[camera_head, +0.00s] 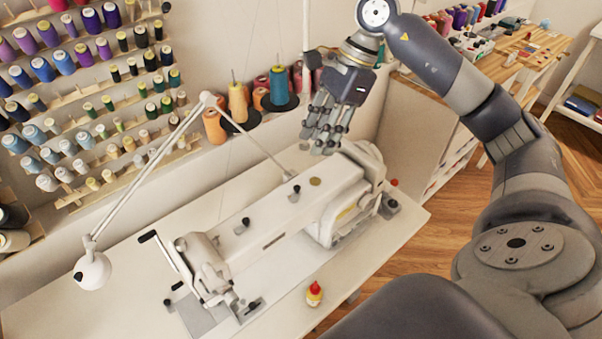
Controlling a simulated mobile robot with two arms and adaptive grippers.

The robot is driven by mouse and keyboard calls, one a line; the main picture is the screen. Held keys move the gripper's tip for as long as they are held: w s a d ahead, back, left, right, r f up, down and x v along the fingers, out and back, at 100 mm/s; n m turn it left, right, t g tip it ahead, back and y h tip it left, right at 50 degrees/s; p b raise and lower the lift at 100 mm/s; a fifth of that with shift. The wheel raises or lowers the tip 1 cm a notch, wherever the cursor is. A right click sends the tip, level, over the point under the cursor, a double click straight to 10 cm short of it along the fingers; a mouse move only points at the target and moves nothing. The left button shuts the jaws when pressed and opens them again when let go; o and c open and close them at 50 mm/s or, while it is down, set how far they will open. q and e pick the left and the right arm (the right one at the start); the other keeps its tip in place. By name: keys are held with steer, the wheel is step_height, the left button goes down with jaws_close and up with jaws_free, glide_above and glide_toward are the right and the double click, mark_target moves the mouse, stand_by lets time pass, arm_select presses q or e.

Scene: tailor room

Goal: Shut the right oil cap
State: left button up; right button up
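The white sewing machine (282,224) stands on a white table. On the right part of its top is a small round brownish disc (315,181), which may be the right oil cap or its opening. A small black knob (295,191) stands just left of it, and another dark knob (245,222) is farther left. I cannot tell from here which are oil caps or whether they are open. My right gripper (321,143) hangs fingers down above and behind the machine's right end, apart from the disc. Nothing is visible in it. My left gripper is not in view.
A white lamp (92,270) with a long thin arm reaches over the table. Thread cones (238,103) stand behind the machine, near my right gripper. A small bottle with a red cap (314,293) is at the front edge.

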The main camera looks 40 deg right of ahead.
steer(key=p, duration=0.2)
glide_above(298, 186)
steer(key=d, duration=0.2)
steer(key=f, duration=0.5)
steer(key=shift+s+f, duration=0.3)
steer(key=shift+f, duration=0.1)
steer(key=x, duration=0.3)
steer(key=shift+f, duration=0.2)
steer(key=shift+w+f, duration=0.1)
steer(key=shift+f, duration=0.05)
steer(key=c, duration=0.7)
jaws_close()
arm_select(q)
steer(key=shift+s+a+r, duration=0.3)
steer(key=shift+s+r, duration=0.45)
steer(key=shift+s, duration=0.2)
